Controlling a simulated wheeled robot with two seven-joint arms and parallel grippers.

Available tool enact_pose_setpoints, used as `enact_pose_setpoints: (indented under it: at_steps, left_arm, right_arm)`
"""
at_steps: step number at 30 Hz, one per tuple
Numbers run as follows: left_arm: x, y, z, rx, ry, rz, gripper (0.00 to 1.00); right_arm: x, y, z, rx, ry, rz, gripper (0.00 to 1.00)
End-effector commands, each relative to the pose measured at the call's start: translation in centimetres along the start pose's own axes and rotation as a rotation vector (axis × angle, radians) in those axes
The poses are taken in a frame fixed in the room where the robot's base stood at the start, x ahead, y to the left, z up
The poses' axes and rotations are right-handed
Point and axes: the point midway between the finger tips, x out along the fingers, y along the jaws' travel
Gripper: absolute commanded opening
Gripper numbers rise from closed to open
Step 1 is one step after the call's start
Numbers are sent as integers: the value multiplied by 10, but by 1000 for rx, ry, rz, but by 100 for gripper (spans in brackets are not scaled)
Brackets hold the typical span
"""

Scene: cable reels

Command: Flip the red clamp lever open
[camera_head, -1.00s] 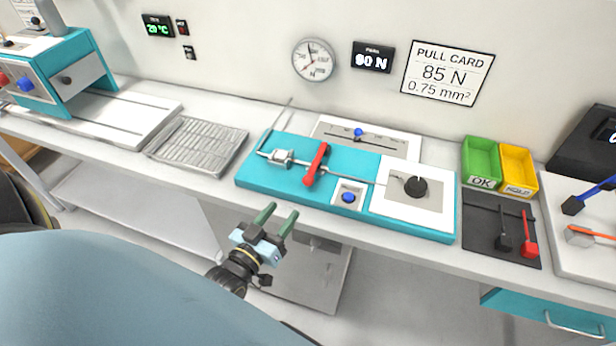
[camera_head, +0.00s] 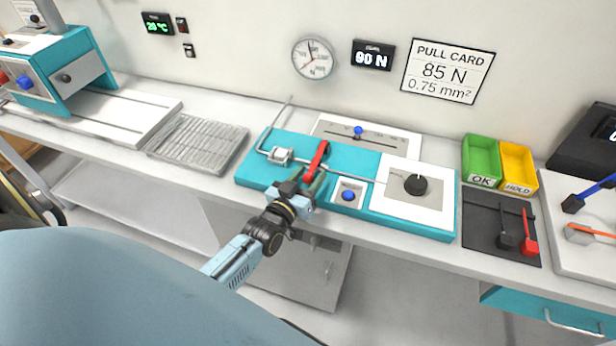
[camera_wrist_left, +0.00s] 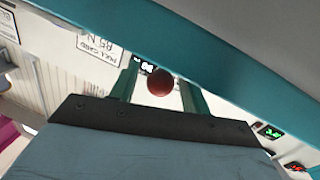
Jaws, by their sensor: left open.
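The red clamp lever (camera_head: 317,158) stands on the teal pull-test fixture (camera_head: 350,158), across its metal rod. In the head view its near end is hidden by my left gripper (camera_head: 306,182), whose green fingers point at it from the front. In the left wrist view a round red end (camera_wrist_left: 160,82), seemingly the lever's, appears between the two spread fingers of my left gripper (camera_wrist_left: 158,92). The gripper is open, with the fingers on either side of the red end; contact cannot be told. My right gripper is not in view.
A blue button (camera_head: 348,196) and a black dial (camera_head: 415,184) sit on the fixture right of the lever. A wire tray (camera_head: 197,143) lies to the left. Green (camera_head: 480,158) and yellow (camera_head: 518,168) bins stand to the right. The bench's front edge runs below the gripper.

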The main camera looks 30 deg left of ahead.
Motion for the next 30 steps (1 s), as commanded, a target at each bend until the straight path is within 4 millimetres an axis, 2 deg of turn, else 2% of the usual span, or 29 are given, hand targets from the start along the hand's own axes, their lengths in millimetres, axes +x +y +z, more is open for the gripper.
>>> enact_pose_setpoints:
  at_steps: [4, 14, 23, 30]
  left_arm:
    - [0, 0, 0, 0, 0, 0, 44]
    - [0, 0, 0, 0, 0, 0, 1]
    - [2, 2, -2, -2, -10, 1, 0]
    - [19, 16, -15, -18, -89, 7, 0]
  right_arm:
    - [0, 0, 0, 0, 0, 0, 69]
    - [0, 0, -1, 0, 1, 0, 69]
    - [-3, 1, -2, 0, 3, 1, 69]
    - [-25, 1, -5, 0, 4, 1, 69]
